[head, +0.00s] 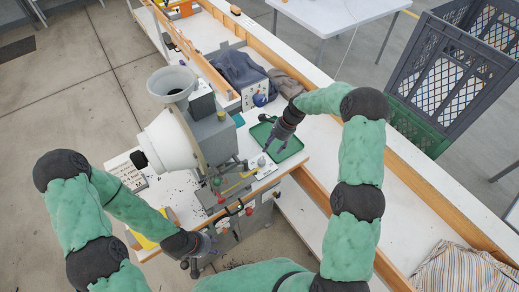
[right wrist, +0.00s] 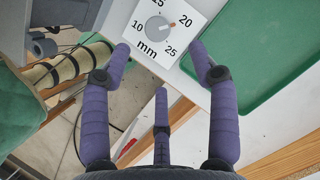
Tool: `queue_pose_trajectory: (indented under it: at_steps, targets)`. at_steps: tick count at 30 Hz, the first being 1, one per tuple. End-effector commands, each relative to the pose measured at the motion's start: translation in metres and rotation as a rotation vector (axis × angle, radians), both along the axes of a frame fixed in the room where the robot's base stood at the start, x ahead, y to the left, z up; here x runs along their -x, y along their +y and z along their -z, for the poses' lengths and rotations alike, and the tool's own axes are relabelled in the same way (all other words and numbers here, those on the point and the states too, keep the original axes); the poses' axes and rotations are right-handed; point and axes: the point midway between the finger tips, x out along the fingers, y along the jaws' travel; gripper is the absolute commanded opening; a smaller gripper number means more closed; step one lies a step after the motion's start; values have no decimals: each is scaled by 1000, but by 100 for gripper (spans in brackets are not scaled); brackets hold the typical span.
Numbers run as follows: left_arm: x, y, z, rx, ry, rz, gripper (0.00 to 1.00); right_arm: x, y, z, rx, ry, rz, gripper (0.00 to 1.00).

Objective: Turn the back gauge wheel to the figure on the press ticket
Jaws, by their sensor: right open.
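The back gauge wheel is a small grey knob (right wrist: 158,28) on a white dial plate (right wrist: 150,50) marked in mm, with 10, 15, 20 and 25 readable in the right wrist view. Its orange mark points close to 20. In the head view the dial plate (head: 264,171) is at the press's right front corner. My right gripper (head: 268,147) is open and empty just above the dial, its fingers spread and apart from the knob. My left gripper (head: 197,263) hangs at the press's front left; its finger opening is unclear. A printed sheet (head: 132,178), perhaps the ticket, lies left of the press; its text is unreadable.
The press (head: 210,135) with its white motor housing stands behind the dial. A green tray (head: 286,137) lies right beside the dial plate. Red and green knobs and levers (head: 228,207) line the press's front. Dark cloth (head: 238,70) lies farther back.

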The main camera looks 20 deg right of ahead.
Motion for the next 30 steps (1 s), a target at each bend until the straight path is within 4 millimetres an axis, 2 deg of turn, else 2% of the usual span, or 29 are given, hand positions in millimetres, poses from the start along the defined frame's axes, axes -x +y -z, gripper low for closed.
queue_pose_trajectory:
  at_steps: [5, 18, 24, 30]
  targets:
    - [2, 0, -1, 1, 4, 1, 40, 0, 6, 15, -1, 3, 0, 60]
    - [1, 0, -6, 0, 2, 1, 40, -2, 34, 82, 0, 3, -1, 60]
    - [1, 0, -7, 0, 2, 1, 40, -3, 40, 96, 0, 0, -1, 60]
    - [1, 0, -7, 0, 2, 1, 40, -3, 41, 99, 0, 0, -1, 60]
